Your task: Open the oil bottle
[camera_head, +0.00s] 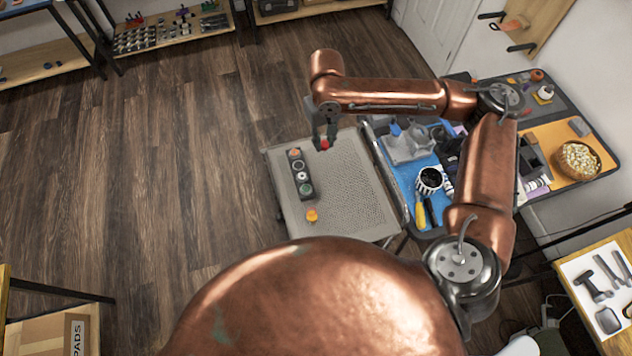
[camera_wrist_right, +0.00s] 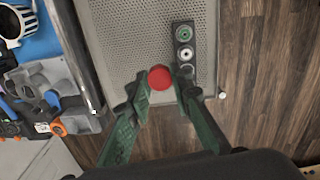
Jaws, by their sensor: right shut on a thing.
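My right gripper (camera_head: 325,135) hangs over the far part of a grey perforated tabletop (camera_head: 345,190). Its green fingers (camera_wrist_right: 160,84) are closed on a round red cap (camera_wrist_right: 160,76), which shows between the fingertips in the wrist view. In the head view the red cap (camera_head: 325,145) is a small red spot just below the fingers. The body of an oil bottle under it is not visible, so I cannot tell whether the cap is on a bottle. My left gripper is not in view.
A dark block with several round inserts (camera_head: 300,174) lies left of the gripper. A small orange and yellow piece (camera_head: 312,215) is near the tabletop's front. A cart with a blue mat (camera_head: 425,202), striped cup (camera_head: 430,179) and tools stands right. Bare tabletop lies between.

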